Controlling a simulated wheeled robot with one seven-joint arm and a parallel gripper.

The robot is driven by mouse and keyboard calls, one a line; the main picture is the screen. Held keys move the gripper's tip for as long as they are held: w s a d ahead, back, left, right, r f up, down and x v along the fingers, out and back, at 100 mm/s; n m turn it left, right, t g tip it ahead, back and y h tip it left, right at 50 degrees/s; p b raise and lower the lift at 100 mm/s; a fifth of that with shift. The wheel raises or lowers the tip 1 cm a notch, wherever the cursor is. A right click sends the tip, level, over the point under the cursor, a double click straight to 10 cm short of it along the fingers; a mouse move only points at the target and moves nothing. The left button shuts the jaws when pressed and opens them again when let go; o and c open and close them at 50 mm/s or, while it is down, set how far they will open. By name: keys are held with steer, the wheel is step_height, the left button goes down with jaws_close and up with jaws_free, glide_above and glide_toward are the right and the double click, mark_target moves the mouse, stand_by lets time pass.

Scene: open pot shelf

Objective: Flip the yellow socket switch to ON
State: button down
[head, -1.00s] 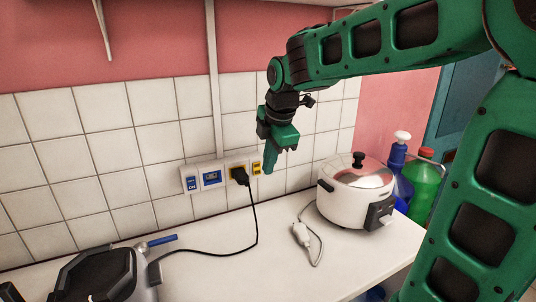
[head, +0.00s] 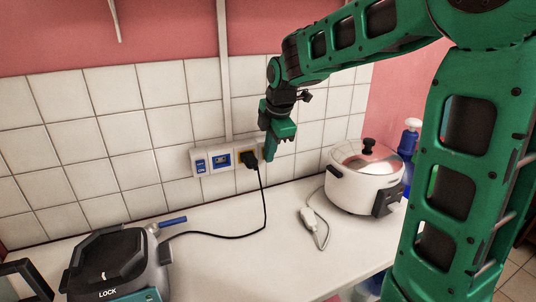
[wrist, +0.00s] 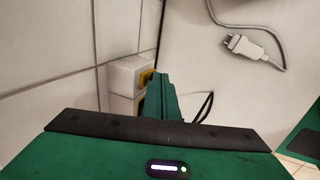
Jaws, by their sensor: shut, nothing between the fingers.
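The yellow socket (head: 241,156) is on the tiled wall, with a black plug (head: 250,160) in it. Its yellow switch, at the right end of the white plate, is mostly hidden behind my gripper (head: 269,158), so I cannot tell its position. In the wrist view a bit of yellow (wrist: 148,77) shows on the white plate beside my gripper's fingers (wrist: 160,92). My gripper is shut and empty, pointing down close to the wall at the switch. I cannot tell whether it touches.
A blue socket (head: 221,160) and blue switch (head: 200,166) are left of the yellow socket. A black cord (head: 262,215) runs down to the counter (head: 240,265). A white rice cooker (head: 355,192) stands right, a loose white plug (wrist: 243,45) near it. A dark appliance (head: 108,258) stands left.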

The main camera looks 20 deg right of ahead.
steer(key=shift+w+f, duration=0.1)
steer(key=shift+w, duration=0.05)
steer(key=shift+r, duration=0.85)
